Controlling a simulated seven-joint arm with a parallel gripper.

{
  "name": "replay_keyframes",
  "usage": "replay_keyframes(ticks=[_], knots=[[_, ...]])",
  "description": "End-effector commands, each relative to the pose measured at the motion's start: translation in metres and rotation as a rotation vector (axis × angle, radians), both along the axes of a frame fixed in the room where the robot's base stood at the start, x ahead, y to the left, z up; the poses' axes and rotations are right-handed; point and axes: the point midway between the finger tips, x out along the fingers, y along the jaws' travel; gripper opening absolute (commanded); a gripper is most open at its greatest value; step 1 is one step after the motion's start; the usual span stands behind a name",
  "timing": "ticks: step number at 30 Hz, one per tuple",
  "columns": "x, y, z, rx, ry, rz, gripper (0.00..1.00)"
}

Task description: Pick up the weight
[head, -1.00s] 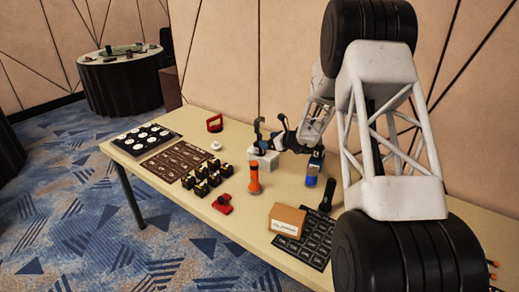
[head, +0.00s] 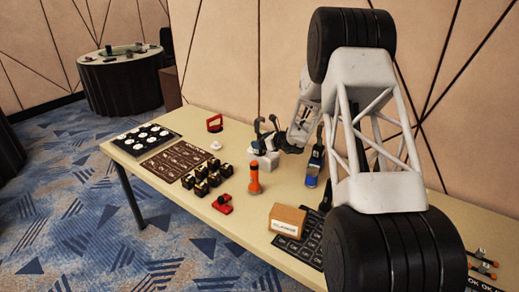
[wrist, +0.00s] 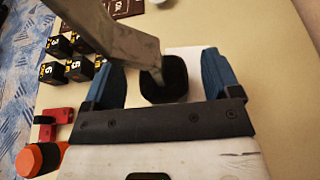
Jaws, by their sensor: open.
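I cannot tell for certain which object is the weight. My gripper (head: 266,126) is open above the back middle of the table, over a small white block (head: 264,160). In the wrist view its two blue fingers (wrist: 163,82) stand wide apart. A grey bar with a rounded black end (wrist: 163,80) shows between them in that view, and I see neither finger pressing on it. A white surface lies behind the black end. Several black blocks with yellow markings and numbers (head: 202,179) stand left of the gripper; they also show in the wrist view (wrist: 80,68).
An orange torch (head: 254,180) stands upright in front of the gripper. A red object (head: 222,203) lies near the front edge, and a red-handled one (head: 214,123) at the back. A cardboard box (head: 288,219) and blue-labelled bottle (head: 314,167) are to the right. A black tray (head: 147,138) is far left.

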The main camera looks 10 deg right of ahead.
Motion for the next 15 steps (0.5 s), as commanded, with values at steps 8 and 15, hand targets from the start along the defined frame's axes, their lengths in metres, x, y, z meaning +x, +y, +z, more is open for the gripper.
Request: replay_keyframes(ticks=[8, 15], knots=[[0.0081, 0.0077, -0.0037, 0.001, -0.001, 0.0, 0.83], [0.008, 0.0078, -0.0035, 0.001, -0.001, 0.0, 0.83]])
